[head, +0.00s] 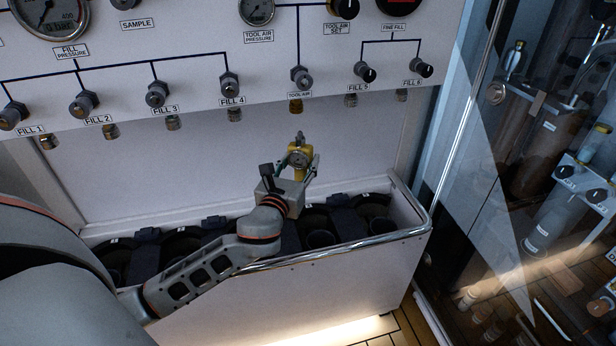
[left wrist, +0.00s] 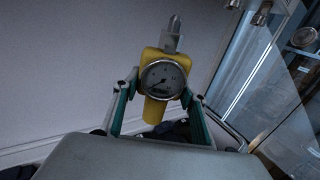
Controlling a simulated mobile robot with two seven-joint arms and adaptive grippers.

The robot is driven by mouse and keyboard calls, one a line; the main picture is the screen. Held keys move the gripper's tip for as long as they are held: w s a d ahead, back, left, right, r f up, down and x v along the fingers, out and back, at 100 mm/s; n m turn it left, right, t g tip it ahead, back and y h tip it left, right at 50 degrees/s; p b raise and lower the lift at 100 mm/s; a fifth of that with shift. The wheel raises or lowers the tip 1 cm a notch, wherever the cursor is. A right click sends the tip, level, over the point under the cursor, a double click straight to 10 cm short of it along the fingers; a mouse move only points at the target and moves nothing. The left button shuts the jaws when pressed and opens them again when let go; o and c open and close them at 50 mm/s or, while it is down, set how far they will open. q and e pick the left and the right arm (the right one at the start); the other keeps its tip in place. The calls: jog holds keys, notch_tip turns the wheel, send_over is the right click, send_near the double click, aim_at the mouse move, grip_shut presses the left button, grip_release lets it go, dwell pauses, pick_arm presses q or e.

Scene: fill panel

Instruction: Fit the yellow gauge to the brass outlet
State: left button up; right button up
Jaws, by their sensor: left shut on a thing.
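The yellow gauge (head: 298,160) has a round dial and a metal stem pointing up. My left gripper (head: 298,170) is shut on it and holds it upright in front of the panel's white lower wall. In the left wrist view the gauge (left wrist: 163,82) sits between the two fingers of the left gripper (left wrist: 158,100), its dial facing the camera. The brass outlet (head: 295,106) hangs under the panel's edge below the TOOL AIR knob. It is above the gauge in the head view, with a gap between them. My right gripper is not in view.
Duller outlets, such as one under FILL 4 (head: 234,114), hang along the panel's lower edge. Below stands a white trough (head: 340,262) with a metal rail and several dark cylinders. A glass partition (head: 470,110) stands at the right. The wall around the gauge is clear.

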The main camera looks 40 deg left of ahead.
aim_at(298, 168)
pick_arm(q)
jog(key=shift+y, duration=0.3)
jog(key=f, duration=0.1)
jog(key=w+a+f, duration=0.1)
jog(key=a+f+b, duration=0.1)
jog(key=shift+w+f, duration=0.25)
jog(key=shift+f, duration=0.15)
jog(key=shift+w+a+n, duration=0.1)
jog(key=shift+w+n, duration=0.05)
jog(key=shift+n, duration=0.15)
jog(key=shift+r, duration=0.25)
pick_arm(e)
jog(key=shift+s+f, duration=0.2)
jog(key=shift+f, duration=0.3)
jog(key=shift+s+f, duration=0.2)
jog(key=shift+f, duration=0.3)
